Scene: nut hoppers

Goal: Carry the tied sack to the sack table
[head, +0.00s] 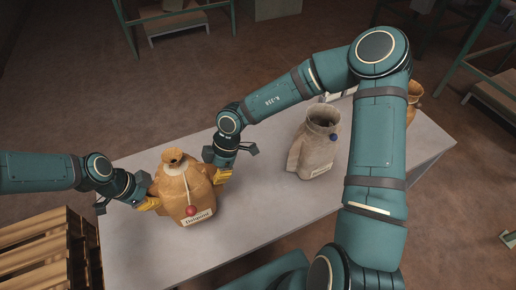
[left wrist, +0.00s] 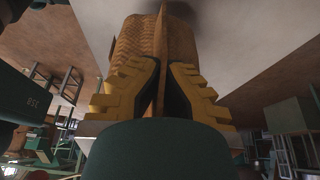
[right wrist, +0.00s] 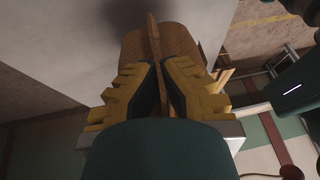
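The tied sack (head: 184,192) is tan, with a gathered neck, a pale cord, a red seal and a printed label. It is upright over the left part of the long grey table (head: 245,225); I cannot tell if its base touches the top. My left gripper (head: 150,203) is at its left side and my right gripper (head: 221,175) at its right side. In the left wrist view, yellow fingers (left wrist: 159,88) close on a flat side seam of the sack (left wrist: 135,45). The right wrist view shows the same grip (right wrist: 160,85) on the opposite seam of the sack (right wrist: 176,38).
A greyish open sack (head: 316,145) with a dark blue tag stands mid-table. An orange-brown sack (head: 413,95) is behind my right arm. A wooden pallet stack (head: 40,250) is at lower left. Green-framed stands (head: 178,18) are at the back. Bare tabletop lies between the sacks.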

